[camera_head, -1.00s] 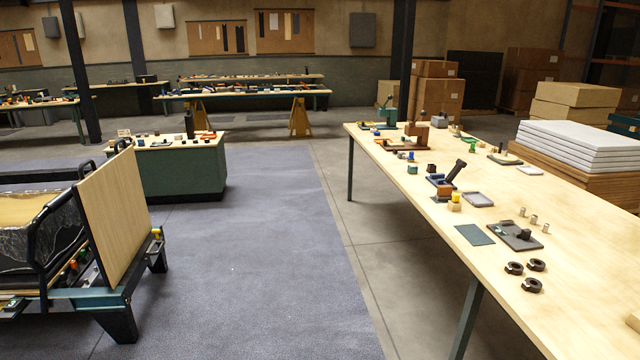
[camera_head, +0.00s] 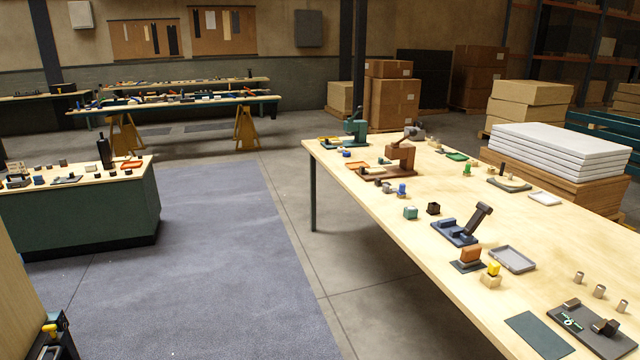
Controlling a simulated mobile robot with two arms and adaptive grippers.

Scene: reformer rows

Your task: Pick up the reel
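I cannot tell any reel for certain among the small objects in view. The long wooden table (camera_head: 350,165) on the right bears several of them. A dark blue device with a tilted black lever (camera_head: 460,230) stands near its middle. A brown device (camera_head: 400,160) and a green device (camera_head: 355,126) stand toward its far end. An orange-brown block (camera_head: 470,257) sits on a dark pad, beside a small wooden block with a yellow top (camera_head: 493,272).
A grey tray (camera_head: 513,260), a dark green mat (camera_head: 538,336) and several small metal cylinders (camera_head: 599,291) are on the near table part. A green cabinet (camera_head: 95,215) with small objects stands left. Blue-grey floor (camera_head: 210,270) lies clear between. White slabs (camera_head: 560,150) are stacked right.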

